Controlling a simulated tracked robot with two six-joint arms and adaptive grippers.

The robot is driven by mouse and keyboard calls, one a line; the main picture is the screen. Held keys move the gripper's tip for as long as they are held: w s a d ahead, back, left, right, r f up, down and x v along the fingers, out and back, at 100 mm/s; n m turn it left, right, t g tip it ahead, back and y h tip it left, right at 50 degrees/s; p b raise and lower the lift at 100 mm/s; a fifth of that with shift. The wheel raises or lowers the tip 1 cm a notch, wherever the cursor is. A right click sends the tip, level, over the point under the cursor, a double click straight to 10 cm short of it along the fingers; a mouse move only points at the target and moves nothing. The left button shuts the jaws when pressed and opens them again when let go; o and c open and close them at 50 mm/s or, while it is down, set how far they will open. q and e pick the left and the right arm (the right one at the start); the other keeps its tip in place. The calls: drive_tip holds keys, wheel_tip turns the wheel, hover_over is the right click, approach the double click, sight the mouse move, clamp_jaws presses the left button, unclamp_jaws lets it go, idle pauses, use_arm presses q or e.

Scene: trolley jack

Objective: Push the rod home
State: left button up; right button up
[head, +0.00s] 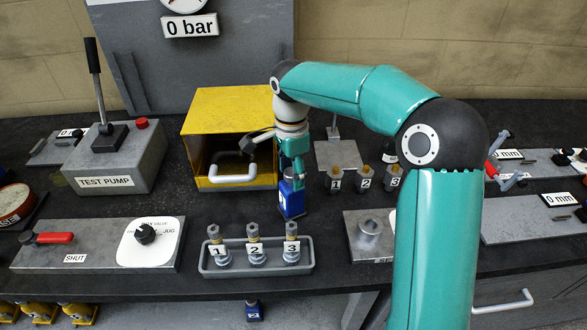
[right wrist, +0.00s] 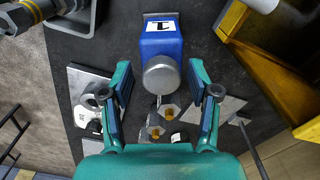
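A blue block-shaped body (head: 291,200) with a number label stands on the dark bench, directly below my right gripper (head: 291,172). The right wrist view shows the blue body (right wrist: 161,40) with a label reading 1 and a round silver end (right wrist: 161,75) facing me, which may be the rod. In that view my right gripper (right wrist: 160,72) has its fingers wide apart, one on each side of the silver end, with a gap on both sides. How far the rod sticks out cannot be told. My left gripper is not in view.
A yellow box (head: 229,108) with a white handle (head: 233,178) stands close to the left. A grey tray (head: 207,268) of numbered fittings lies in front. More numbered fittings stand right of the gripper. A test pump (head: 112,165) and a shut-valve plate (head: 90,257) are further left.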

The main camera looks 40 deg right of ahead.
sight(292, 172)
drive_tip(key=shift+r, duration=0.15)
drive_tip(key=shift+w+r, duration=0.1)
drive_tip(key=shift+r, duration=0.35)
wheel_tip(292, 172, up, 11)
idle(0.7)
